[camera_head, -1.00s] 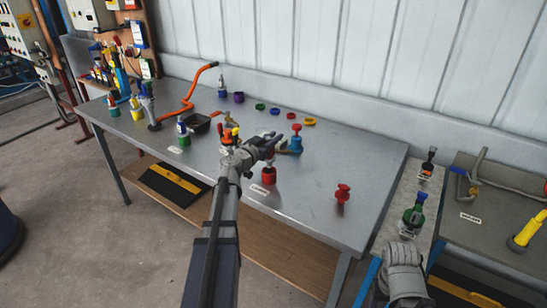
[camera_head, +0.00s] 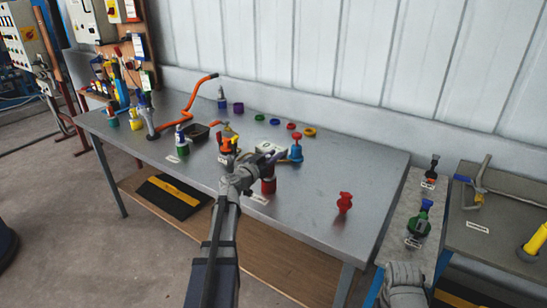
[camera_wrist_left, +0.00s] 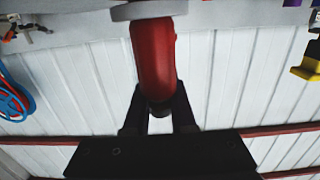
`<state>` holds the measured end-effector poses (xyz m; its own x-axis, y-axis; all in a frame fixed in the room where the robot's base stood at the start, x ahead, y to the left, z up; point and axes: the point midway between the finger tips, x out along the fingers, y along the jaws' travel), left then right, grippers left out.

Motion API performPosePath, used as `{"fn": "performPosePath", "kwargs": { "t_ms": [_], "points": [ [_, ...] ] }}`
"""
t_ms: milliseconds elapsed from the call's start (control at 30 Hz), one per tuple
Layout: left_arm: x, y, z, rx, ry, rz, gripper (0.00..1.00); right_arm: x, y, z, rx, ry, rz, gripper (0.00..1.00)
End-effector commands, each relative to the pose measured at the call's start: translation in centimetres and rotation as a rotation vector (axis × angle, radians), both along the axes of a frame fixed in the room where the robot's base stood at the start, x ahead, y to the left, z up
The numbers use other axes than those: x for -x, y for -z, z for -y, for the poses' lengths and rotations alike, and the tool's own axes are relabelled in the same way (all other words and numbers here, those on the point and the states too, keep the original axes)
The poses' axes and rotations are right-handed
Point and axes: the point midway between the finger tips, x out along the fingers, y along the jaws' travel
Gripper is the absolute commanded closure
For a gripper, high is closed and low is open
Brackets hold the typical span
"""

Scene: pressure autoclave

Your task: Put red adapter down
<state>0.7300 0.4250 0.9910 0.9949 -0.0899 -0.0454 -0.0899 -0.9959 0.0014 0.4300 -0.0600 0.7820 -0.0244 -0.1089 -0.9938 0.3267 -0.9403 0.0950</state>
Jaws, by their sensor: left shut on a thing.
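My left gripper (camera_head: 270,158) is over the front middle of the grey bench and shut on the red adapter. In the left wrist view the red adapter (camera_wrist_left: 154,55) stands out from between the dark fingers (camera_wrist_left: 160,112), with a grey disc at its far end. In the head view a red cup-like holder (camera_head: 268,187) is on the bench just beside and below the gripper, behind a white label. The gripper partly hides this spot, so I cannot tell whether adapter and holder touch. My right arm shows at the lower right; its fingers do not show.
The bench (camera_head: 310,215) also bears a red fitting (camera_head: 345,202), a blue valve with a red top (camera_head: 296,150), several coloured rings, a dark tray (camera_head: 196,132) and an orange bent pipe (camera_head: 190,100). Bare bench top lies right of the gripper. A second bench (camera_head: 500,240) stands at the right.

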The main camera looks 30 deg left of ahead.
Motion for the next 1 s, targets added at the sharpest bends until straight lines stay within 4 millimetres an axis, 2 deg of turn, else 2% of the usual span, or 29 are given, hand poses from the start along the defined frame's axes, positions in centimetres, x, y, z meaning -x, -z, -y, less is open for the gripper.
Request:
{"fn": "performPosePath", "kwargs": {
  "t_ms": [167,200,467,733,867,1000],
  "points": [
    [0.0,0.7,0.0,0.000,0.000,0.000,1.00,0.0,0.7,0.0,0.000,0.000,0.000,0.40],
    [0.0,0.7,0.0,0.000,0.000,0.000,0.75,0.0,0.7,0.0,0.000,0.000,0.000,0.40],
    [0.0,0.6,0.0,0.000,0.000,0.000,0.46,0.0,0.6,0.0,0.000,0.000,0.000,0.40],
    [0.0,0.4,0.0,0.000,0.000,0.000,0.46,0.0,0.4,0.0,0.000,0.000,0.000,0.40],
    [0.0,-0.7,0.0,0.000,0.000,0.000,0.46,0.0,-0.7,0.0,0.000,0.000,0.000,0.40],
    [3.1,-0.4,-0.1,0.000,-0.003,0.000,0.46,0.0,-0.4,0.0,0.000,0.000,0.000,0.40]
  ]
}}
